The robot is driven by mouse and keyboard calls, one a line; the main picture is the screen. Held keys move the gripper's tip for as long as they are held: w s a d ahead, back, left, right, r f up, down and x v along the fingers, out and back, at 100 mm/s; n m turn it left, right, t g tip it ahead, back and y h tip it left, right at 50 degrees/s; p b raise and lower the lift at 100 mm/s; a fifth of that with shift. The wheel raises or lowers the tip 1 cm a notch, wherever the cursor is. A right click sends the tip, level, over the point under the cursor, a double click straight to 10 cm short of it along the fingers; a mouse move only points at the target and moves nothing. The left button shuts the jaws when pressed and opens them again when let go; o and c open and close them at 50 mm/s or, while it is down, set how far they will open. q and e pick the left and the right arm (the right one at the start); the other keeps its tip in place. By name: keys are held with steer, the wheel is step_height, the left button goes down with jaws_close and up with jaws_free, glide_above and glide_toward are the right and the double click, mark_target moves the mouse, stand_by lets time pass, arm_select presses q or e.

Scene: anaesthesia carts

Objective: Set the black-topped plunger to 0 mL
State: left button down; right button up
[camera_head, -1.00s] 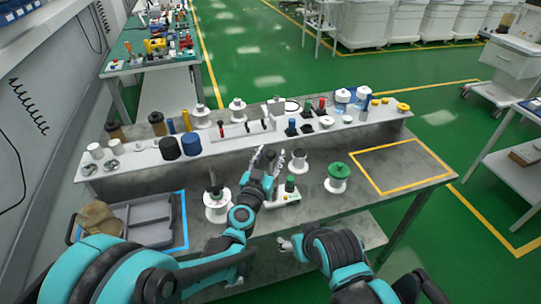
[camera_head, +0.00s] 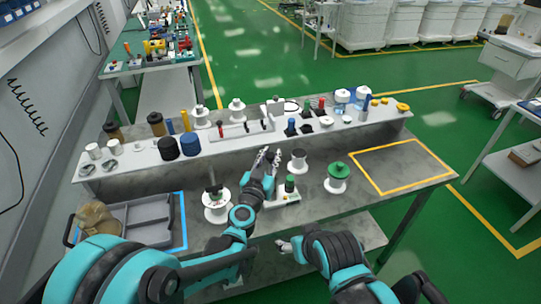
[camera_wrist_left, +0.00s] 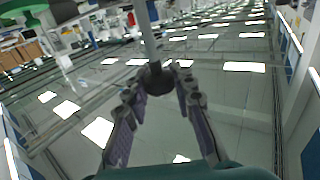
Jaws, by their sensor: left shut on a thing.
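My left gripper (camera_head: 268,156) reaches in over the middle of the bench, its fingers pointing away from me toward the raised shelf. In the left wrist view, the fingers (camera_wrist_left: 158,82) stand on both sides of a round black knob, the black-topped plunger (camera_wrist_left: 154,79), and are shut on it. A pale rod runs from the knob away from the fingers. In the head view the knob is hidden by the gripper, and no mL scale is readable. My right gripper (camera_head: 286,247) hangs low at the bench's front edge; its fingers are too small to judge.
A white block with a green cap (camera_head: 286,192) is close by my left gripper. A grey tray (camera_head: 150,218) lies left. The yellow-outlined area (camera_head: 402,165) is clear.

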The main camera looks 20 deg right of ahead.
mark_target(270, 169)
arm_select(q)
step_height(270, 169, down, 6)
steer(key=b, duration=0.4)
steer(key=shift+r, duration=0.15)
steer(key=shift+s+r, duration=0.1)
steer(key=shift+r, duration=0.05)
steer(key=c, duration=1.2)
jaws_free()
steer(key=v, duration=1.1)
steer(key=shift+s+a, duration=0.2)
steer(key=shift+s, duration=0.15)
